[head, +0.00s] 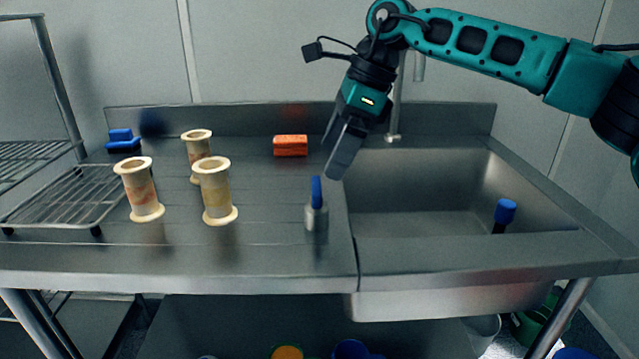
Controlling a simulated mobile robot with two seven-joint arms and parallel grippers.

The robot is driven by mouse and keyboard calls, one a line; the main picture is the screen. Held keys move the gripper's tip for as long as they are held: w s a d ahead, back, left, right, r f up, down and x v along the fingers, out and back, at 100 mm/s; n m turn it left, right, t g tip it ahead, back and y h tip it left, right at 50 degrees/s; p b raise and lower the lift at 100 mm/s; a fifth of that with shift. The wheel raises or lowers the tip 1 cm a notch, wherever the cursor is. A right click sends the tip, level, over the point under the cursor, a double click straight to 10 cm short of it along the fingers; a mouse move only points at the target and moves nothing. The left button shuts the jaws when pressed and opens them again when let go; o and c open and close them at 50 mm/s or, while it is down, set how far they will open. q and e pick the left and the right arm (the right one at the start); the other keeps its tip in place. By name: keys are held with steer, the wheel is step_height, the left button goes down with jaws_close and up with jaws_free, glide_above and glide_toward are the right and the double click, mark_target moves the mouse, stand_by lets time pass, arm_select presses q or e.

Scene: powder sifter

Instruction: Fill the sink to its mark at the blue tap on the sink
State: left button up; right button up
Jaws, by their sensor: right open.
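The steel sink (450,225) is set into the right part of the counter. I see no water surface and cannot make out a mark in it. A blue upright lever (316,192) stands on a short metal body (316,217) left of the sink. A blue knob (505,211) on a dark stem shows at the sink's right side. I cannot tell which of these is the tap meant. A tall metal spout (395,105) rises behind the sink, partly hidden by my right arm. My right gripper (338,150) is open and empty, pointing down above and behind the blue lever.
Three cream spool-shaped sifters (215,192) stand on the counter's left half. An orange block (290,146) lies near the backsplash, and a blue object (123,141) at the back left. A wire rack (70,195) is at far left. The front counter edge is clear.

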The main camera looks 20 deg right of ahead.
mark_target(318, 185)
steer(key=x, duration=0.5)
steer(key=shift+w+a+f+b, duration=0.1)
steer(key=shift+a+f+b, duration=0.1)
steer(key=shift+f+b, duration=0.2)
steer(key=shift+a+f, duration=0.15)
steer(key=shift+f, duration=0.15)
steer(key=c, duration=1)
